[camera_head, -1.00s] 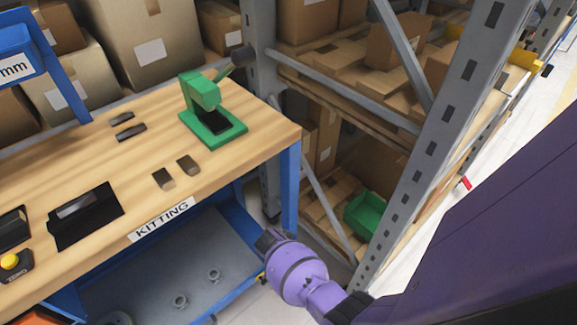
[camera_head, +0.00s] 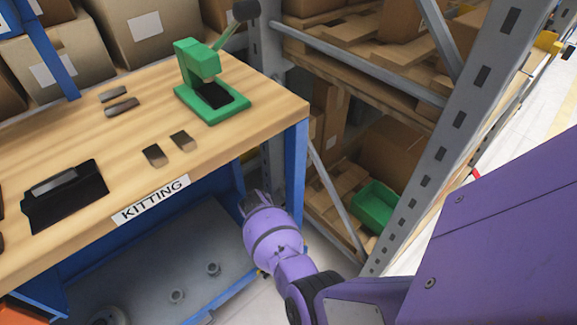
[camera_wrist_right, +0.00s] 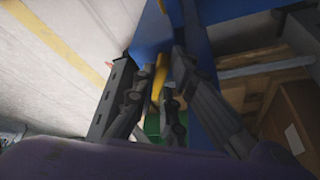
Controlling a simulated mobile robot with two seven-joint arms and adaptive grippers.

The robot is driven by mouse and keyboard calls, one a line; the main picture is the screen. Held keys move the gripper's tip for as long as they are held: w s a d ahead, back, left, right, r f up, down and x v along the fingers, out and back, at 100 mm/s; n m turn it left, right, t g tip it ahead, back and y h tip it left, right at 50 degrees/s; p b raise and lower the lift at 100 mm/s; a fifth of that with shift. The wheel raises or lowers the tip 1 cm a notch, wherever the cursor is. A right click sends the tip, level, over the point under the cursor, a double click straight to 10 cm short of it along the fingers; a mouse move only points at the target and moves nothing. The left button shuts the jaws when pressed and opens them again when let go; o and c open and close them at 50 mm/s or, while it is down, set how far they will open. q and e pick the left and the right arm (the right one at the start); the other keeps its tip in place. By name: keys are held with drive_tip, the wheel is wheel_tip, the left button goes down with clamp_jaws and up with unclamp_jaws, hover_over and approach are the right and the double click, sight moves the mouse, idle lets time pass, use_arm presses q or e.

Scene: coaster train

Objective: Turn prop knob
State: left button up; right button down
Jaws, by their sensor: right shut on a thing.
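My right gripper (camera_head: 252,200) is below the front right corner of the workbench, beside its blue leg (camera_head: 296,170). In the right wrist view, the dark fingers of the right gripper (camera_wrist_right: 158,95) stand on either side of a narrow yellow piece (camera_wrist_right: 160,74) in front of a blue panel (camera_wrist_right: 163,30). They are shut on this piece, which may be the prop knob. The exact contact is dark and partly hidden by the fingers. In the head view the fingertips are small and the piece between them cannot be made out. My left gripper is not in view.
The wooden bench top (camera_head: 100,130) holds a green press (camera_head: 205,85), several small dark parts and a black tray (camera_head: 65,195). A grey lower shelf (camera_head: 160,260) lies underneath. A metal rack upright (camera_head: 440,150) and a green bin (camera_head: 375,206) are to the right.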

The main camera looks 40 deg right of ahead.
drive_tip(key=shift+d+m+g+b, duration=0.25)
drive_tip(key=shift+m+b, duration=0.2)
drive_tip(key=shift+m, duration=0.45)
drive_tip(key=c, duration=1.8)
unclamp_jaws()
drive_tip(key=shift+w+a, duration=0.1)
drive_tip(key=shift+w, duration=0.05)
drive_tip(key=shift+r, duration=0.1)
